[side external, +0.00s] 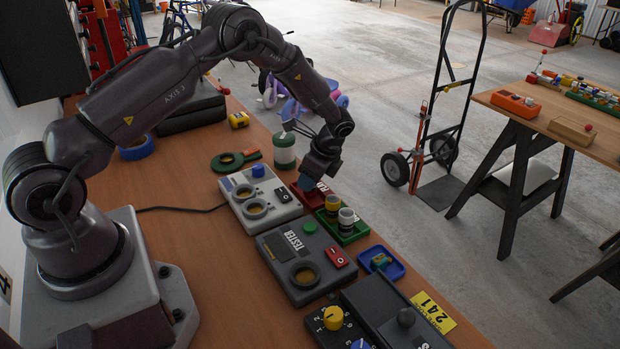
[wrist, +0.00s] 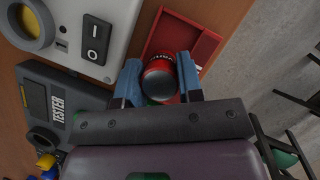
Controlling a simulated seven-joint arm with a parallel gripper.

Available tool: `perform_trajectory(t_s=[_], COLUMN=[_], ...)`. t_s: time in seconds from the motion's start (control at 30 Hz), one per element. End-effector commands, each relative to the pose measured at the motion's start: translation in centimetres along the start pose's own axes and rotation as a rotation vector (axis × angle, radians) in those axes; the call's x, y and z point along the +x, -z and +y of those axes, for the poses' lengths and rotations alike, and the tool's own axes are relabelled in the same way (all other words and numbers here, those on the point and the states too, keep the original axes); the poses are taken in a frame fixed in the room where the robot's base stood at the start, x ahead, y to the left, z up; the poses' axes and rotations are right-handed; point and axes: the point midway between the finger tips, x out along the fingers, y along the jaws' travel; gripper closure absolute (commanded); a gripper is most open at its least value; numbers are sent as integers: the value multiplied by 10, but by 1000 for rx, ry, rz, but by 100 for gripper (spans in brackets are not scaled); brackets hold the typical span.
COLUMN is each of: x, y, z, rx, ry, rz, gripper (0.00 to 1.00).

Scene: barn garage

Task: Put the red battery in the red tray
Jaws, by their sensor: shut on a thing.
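The red battery (wrist: 162,82) has a dark grey end and black lettering. In the wrist view it is held upright between the blue fingers of my gripper (wrist: 160,85). The red tray (wrist: 178,36) lies below and just beyond the fingers in that view. In the side view my gripper (side external: 307,183) is over the left end of the red tray (side external: 326,189), pointing down. The fingers hide most of the battery there. I cannot tell whether the battery's lower end touches the tray floor.
A green tray (side external: 362,231) with two upright batteries stands close to the red tray. A blue tray (side external: 397,267) holds a small lying item. A light grey device (side external: 240,189) and a dark tester (side external: 275,246) sit beside the trays.

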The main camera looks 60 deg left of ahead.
Motion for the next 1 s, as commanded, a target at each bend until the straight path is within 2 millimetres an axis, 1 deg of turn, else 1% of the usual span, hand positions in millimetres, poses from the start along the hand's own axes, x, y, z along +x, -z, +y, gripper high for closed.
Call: perform_trajectory(t_s=[0.07,0.4,0.43,0.47,0.5,0.53,0.83,0.93,1.0], x=[4,6,6,6,6,6,4,-5,-16], y=[2,3,3,3,3,3,2,2,2], z=[0,0,0,0,0,0,0,-1,-1], rx=[0,0,0,0,0,0,0,0,-1], ry=[2,2,2,2,2,2,2,4,6], rz=[0,0,0,0,0,0,1,1,2], gripper=[98,98,61,54,45,40,40,40,40])
